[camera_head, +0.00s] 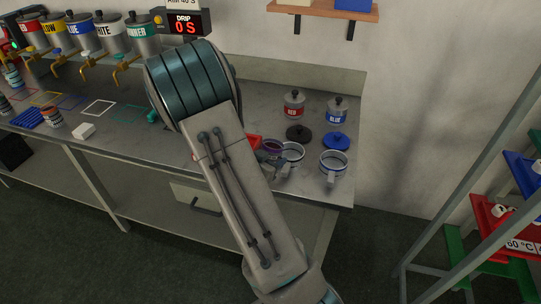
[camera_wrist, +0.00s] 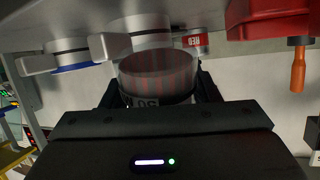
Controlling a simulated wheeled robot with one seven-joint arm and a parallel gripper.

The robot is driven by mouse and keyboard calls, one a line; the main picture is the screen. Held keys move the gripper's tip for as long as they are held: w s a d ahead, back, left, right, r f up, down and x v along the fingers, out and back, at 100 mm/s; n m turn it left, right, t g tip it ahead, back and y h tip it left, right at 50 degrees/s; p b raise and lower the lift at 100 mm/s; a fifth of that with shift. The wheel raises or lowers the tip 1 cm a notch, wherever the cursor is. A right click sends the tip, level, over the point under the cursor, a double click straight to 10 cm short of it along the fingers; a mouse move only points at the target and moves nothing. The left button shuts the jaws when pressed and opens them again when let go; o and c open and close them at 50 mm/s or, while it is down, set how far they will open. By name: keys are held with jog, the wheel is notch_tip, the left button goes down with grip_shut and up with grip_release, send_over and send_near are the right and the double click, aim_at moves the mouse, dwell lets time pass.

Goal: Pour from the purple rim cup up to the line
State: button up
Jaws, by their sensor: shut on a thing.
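The purple rim cup (camera_head: 271,147) shows at the right edge of my arm in the head view, most of it hidden. Its rim is close beside a steel mug (camera_head: 293,152); I cannot tell if they touch. In the wrist view, my gripper (camera_wrist: 158,92) is shut on the cup (camera_wrist: 158,76), a see-through cup with reddish stripes and a dark-marked label. The wrist picture is turned, with the bench at the top. The mug is also in the wrist view (camera_wrist: 138,38), just beyond the cup. No liquid level or line can be made out.
A second mug with a blue band (camera_head: 334,164) stands to the right. Black (camera_head: 299,133) and blue (camera_head: 336,141) lids, plus RED (camera_head: 294,104) and BLUE (camera_head: 337,110) cans, lie behind. A rack (camera_head: 500,190) stands at far right. A red object (camera_wrist: 270,18) is near in the wrist view.

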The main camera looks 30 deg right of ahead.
aim_at(271, 149)
jog(key=shift+w+d+r+g+y+p, duration=0.1)
jog(key=shift+d+r+g+y+p, duration=0.4)
jog(key=shift+y+p, duration=0.85)
jog(key=shift+r+m+y+p, duration=0.35)
jog(key=shift+y+p, duration=0.2)
jog(key=shift+p, duration=1)
jog(key=shift+a+r+g+y+p, duration=0.2)
jog(key=shift+r+g+y+p, duration=0.15)
jog(key=shift+y+p, duration=0.7)
jog(key=shift+a+r+y+p, duration=0.15)
jog(key=shift+r+y+p, duration=0.2)
jog(key=shift+p, duration=0.7)
jog(key=shift+f, duration=0.1)
jog(key=shift+a+r+m+g+y+p, duration=0.1)
jog(key=shift+r+m+g+y+p, duration=0.25)
jog(key=shift+y, duration=0.35)
